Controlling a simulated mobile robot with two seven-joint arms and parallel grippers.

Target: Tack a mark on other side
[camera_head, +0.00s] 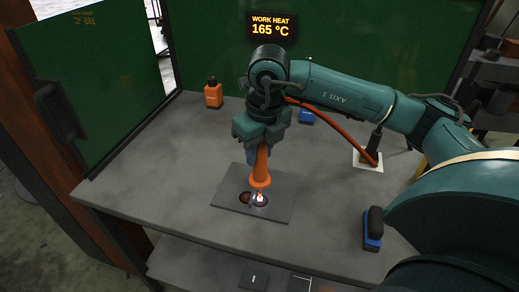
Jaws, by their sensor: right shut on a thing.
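My right gripper (260,146) is shut on an orange torch-like tool (261,168), held upright with its tip down. A dark grey plate (283,186) lies on the bench below it. Two small round spots show on the plate: a dark brownish one (244,197) on the left and a brighter one (261,203) under the tip, with a white-red glow. I cannot tell whether the tip touches the work. An orange hose runs from the tool side to a white-based stand (367,161) at the right. My left gripper is not in view.
A display (271,26) reads "WORK HEAT 165 °C". A blue, dark-topped block (373,231) is at the front right. Green panels close the back and left. The bench's left front (150,190) is clear.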

